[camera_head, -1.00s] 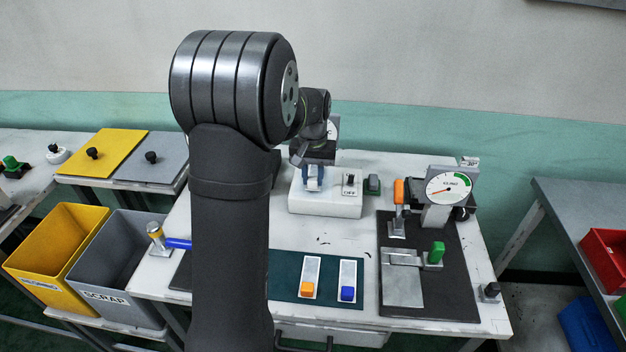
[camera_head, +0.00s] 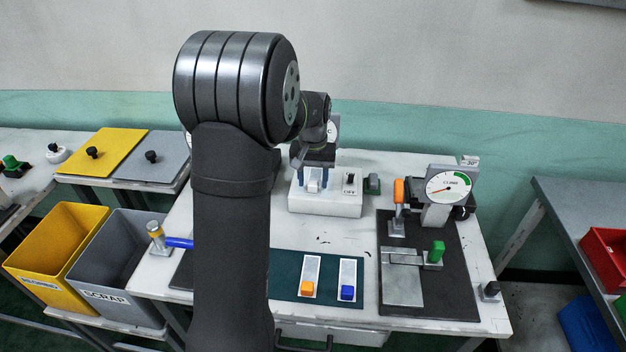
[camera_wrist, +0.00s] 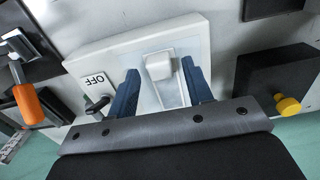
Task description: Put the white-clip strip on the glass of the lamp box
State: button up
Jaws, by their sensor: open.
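The white-clip strip (camera_wrist: 170,93) lies on the lamp box (camera_head: 325,204), over its glass, with its white clip (camera_wrist: 159,66) facing up. My gripper (camera_head: 313,177) is open over the box, with one blue finger on each side of the clip and a gap on both sides. In the wrist view, the lamp box (camera_wrist: 112,52) shows its OFF label. Part of the strip and glass is hidden by my gripper. The orange-clip strip (camera_head: 311,270) and blue-clip strip (camera_head: 348,270) lie on the green mat (camera_head: 329,290).
A gauge (camera_head: 448,188) stands at the right, behind a dark mat (camera_head: 455,285) with a metal plate and green knob. The yellow bin (camera_head: 50,250) and grey scrap bin (camera_head: 112,262) are at the left.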

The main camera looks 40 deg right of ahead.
notch_tip(320, 180, up, 12)
jog(key=shift+f, duration=0.2)
jog(key=shift+f, duration=0.1)
notch_tip(320, 180, down, 12)
jog(key=shift+f, duration=0.15)
jog(key=shift+r, duration=2.15)
